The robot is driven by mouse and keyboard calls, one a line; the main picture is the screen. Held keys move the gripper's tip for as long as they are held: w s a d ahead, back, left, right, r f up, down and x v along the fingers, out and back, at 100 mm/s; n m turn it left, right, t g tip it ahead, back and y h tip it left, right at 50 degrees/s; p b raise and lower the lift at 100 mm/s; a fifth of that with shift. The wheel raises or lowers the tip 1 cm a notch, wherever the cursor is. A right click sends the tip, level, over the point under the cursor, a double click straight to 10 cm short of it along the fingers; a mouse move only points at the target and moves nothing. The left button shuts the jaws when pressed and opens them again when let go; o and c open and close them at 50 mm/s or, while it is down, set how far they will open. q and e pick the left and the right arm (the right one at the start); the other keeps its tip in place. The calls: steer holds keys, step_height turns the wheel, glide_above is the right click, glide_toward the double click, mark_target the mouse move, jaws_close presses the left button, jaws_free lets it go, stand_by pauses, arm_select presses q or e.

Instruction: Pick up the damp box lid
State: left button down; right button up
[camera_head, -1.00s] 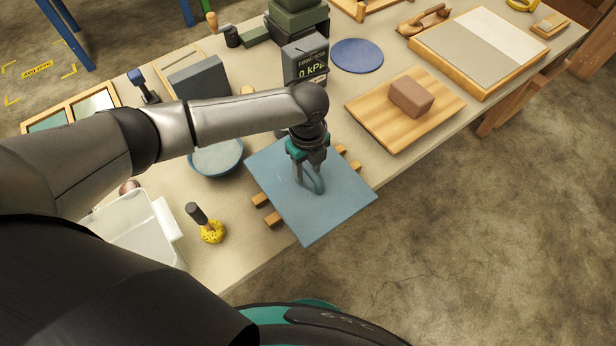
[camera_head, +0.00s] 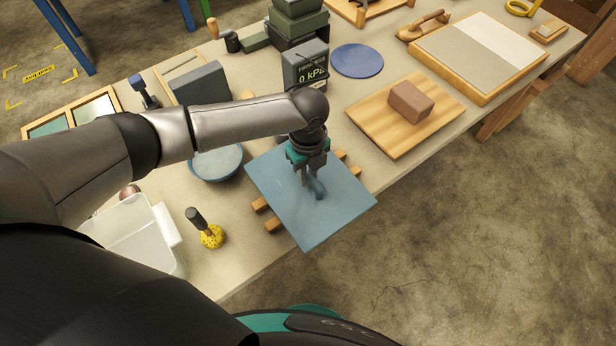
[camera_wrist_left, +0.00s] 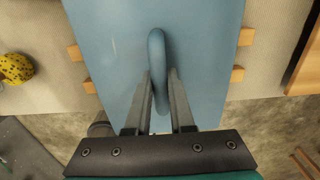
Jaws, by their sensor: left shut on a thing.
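The damp box lid (camera_head: 331,217) is a flat blue square panel with a loop handle on top. It lies across wooden strips near the front edge of the table, and it also fills the middle of the left wrist view (camera_wrist_left: 205,40). My left gripper (camera_head: 314,180) points down over the lid's middle. Its fingers are shut on the lid's blue handle (camera_wrist_left: 157,60), one on each side of it. I cannot tell any gap between the lid and the strips. My right gripper is not in view.
A wooden board with a brown block (camera_head: 411,101) is to the right of the lid. A blue bowl (camera_head: 216,163) sits close on its left. A yellow sponge tool (camera_head: 211,236) and a clear bin (camera_head: 145,237) are at the front left. A grey kPa gauge (camera_head: 305,65) stands behind.

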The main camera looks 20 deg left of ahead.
arm_select(q)
step_height(320, 180, up, 20)
steer(key=p, duration=0.3)
steer(key=shift+p, duration=0.4)
